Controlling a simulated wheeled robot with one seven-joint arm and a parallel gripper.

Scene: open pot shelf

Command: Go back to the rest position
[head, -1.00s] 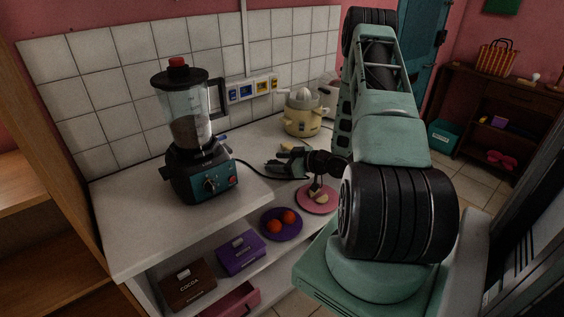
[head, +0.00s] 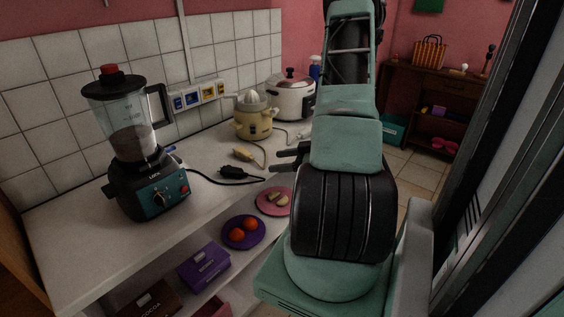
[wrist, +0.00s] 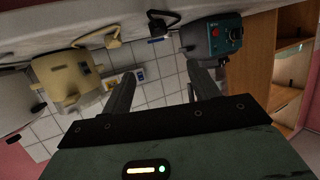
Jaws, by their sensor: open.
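My gripper (wrist: 163,92) is open and empty in the wrist view, its two dark fingers spread apart with tiled wall behind them. In the head view the fingers (head: 287,160) stick out to the left of my arm, above the right part of the counter; the rest of the gripper is hidden behind the arm. The fingers are apart from the blender (head: 148,190), which stands on the counter to the left. A black plug (head: 236,173) on a cord lies on the counter just left of the fingers.
A yellow juicer (head: 254,122) and a white cooker (head: 291,99) stand at the back of the counter (head: 85,245). A purple plate (head: 243,243) with red fruit and a pink plate (head: 265,207) sit lower, near my arm. A wooden cabinet (head: 455,88) stands at the back right.

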